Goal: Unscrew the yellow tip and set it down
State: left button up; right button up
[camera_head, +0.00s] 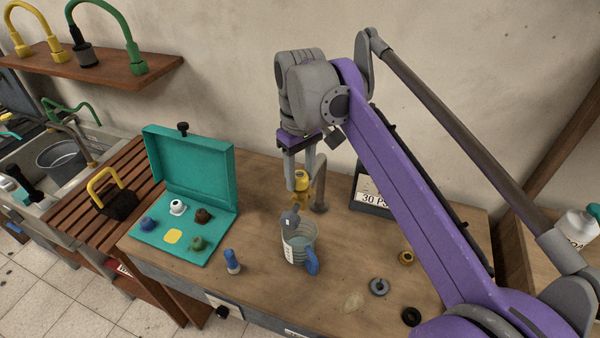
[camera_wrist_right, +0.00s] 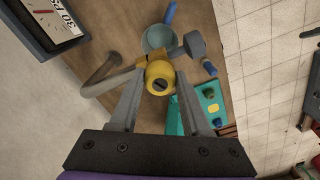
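The yellow tip (camera_head: 301,182) sits on a grey bent pipe fitting (camera_head: 320,192) above the workbench. In the right wrist view the yellow tip (camera_wrist_right: 160,77) faces the camera, with a dark slot in its end. My right gripper (camera_head: 301,172) is at the tip, pointing down. In its wrist view the two fingers (camera_wrist_right: 160,88) stand on either side of the tip, with what looks like a slim gap. Whether either finger touches it is hard to tell. My left gripper is not in view.
A glass jug (camera_head: 299,249) with a blue handle stands just below the tip. An open teal case (camera_head: 190,165) with coloured knobs lies to the left, a blue-and-white piece (camera_head: 231,262) near it. A dark scale-like box (camera_head: 372,192) is behind. Loose rings (camera_head: 378,286) lie at front right.

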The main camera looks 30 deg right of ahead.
jog(key=shift+c, duration=1.4)
jog(key=n, duration=1.2)
jog(key=o, duration=0.7)
jog(key=shift+o, duration=0.2)
